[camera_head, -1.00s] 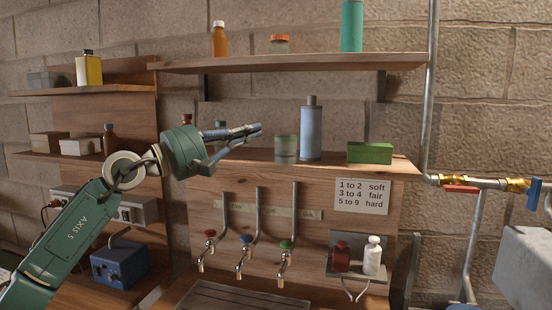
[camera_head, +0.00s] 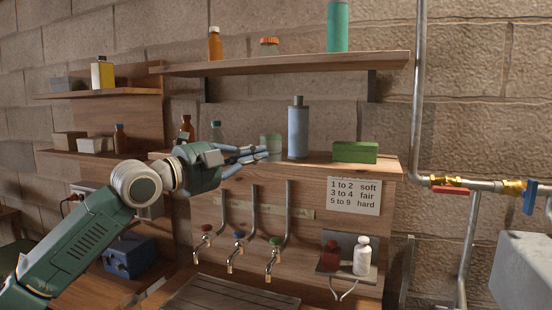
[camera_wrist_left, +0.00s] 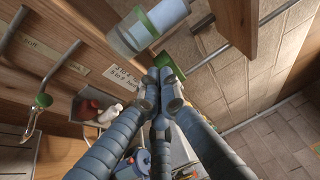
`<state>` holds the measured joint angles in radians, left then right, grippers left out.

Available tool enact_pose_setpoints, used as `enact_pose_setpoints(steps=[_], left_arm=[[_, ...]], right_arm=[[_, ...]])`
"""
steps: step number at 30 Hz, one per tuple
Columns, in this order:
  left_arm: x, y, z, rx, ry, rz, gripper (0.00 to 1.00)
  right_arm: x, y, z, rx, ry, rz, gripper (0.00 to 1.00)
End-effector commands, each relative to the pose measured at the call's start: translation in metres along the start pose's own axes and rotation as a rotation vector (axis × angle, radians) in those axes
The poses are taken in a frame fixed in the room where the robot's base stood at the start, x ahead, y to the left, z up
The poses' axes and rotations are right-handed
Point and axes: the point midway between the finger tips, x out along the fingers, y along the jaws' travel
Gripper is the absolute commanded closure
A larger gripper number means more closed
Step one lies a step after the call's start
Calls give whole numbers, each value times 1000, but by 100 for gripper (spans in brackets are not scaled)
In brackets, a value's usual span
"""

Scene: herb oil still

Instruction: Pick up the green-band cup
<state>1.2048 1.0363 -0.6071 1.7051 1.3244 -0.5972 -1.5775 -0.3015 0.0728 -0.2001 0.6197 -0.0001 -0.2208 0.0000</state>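The green-band cup (camera_head: 271,145) is a small translucent cup on the middle shelf, just left of a tall blue-grey bottle (camera_head: 298,130). My left gripper (camera_head: 264,152) is in front of the shelf, and its fingertips overlap the cup's lower left in the head view. In the left wrist view the cup (camera_wrist_left: 130,36) with its green band is at the top, beyond and apart from the fingertips (camera_wrist_left: 162,84). Those fingers converge to nearly touching tips, with nothing seen between them. My right gripper is not in view.
A green box (camera_head: 355,152) sits right of the bottle on the middle shelf (camera_head: 330,166). Brown bottle (camera_head: 186,128) and grey-green bottle (camera_head: 215,131) stand behind my left gripper. The upper shelf (camera_head: 290,63) hangs above. Taps (camera_head: 239,236) are below.

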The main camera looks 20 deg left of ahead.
Motion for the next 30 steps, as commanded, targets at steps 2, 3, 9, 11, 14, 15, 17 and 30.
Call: enact_pose_setpoints(steps=[2,3,9,11,14,15,17,30], left_arm=[[2,9,-16,-61,52,36,100],[2,12,-21,-81,69,48,100],[17,13,-29,-107,91,60,100],[26,12,-31,-107,92,60,100],[47,12,-32,-108,91,59,100],[56,13,-33,-107,91,61,100],[69,13,-34,-106,90,58,100],[93,22,-1,-104,84,60,100]], right_arm=[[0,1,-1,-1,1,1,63],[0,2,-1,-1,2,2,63],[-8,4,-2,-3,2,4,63],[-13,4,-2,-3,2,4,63],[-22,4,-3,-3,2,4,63],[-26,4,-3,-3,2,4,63],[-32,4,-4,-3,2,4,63],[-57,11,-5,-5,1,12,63]])
